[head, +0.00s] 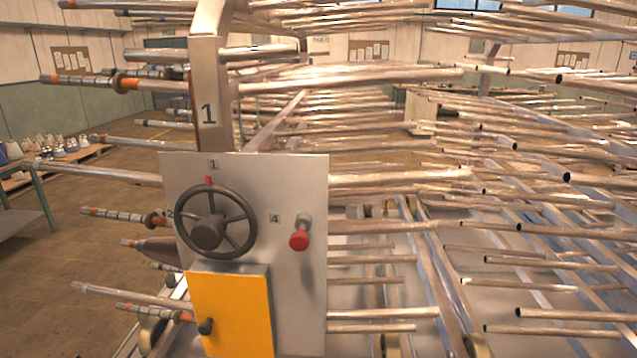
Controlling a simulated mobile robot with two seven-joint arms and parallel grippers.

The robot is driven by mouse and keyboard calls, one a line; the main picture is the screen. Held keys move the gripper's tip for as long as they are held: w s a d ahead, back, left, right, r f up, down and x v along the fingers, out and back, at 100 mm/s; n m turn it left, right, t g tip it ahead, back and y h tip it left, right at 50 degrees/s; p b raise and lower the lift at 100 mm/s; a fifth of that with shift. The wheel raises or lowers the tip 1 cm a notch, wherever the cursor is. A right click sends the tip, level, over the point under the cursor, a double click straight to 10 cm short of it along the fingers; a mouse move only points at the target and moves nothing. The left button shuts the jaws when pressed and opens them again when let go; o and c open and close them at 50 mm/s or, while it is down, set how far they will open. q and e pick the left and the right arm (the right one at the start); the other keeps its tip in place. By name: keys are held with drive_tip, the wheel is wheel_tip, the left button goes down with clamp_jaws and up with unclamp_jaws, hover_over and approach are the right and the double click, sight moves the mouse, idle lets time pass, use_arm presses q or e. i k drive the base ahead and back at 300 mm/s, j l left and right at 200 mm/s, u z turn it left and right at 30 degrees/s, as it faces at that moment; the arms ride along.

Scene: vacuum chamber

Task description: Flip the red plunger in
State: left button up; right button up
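The red plunger (299,240) is a red knob on a short metal stem, at the right side of a grey metal panel (300,180) in the head view. It sticks out from the panel and hangs slightly downward, just below and right of the label "4". A dark handwheel (207,232) is on the panel to its left, with a small red mark at its top. A yellow box (236,312) with a black knob is below the wheel. Neither of my grippers shows in the head view.
Many metal tubes stick out to the right of the panel and behind it, with several on the left. A metal post (212,90) marked "1" rises above the panel. A green-grey table (30,205) stands at far left. Brown floor shows free at left.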

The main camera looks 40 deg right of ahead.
sight(299, 242)
drive_tip(key=k+l+z, duration=0.3)
drive_tip(key=z, duration=0.15)
drive_tip(key=k+l+z, duration=0.25)
drive_tip(key=l+z, duration=0.25)
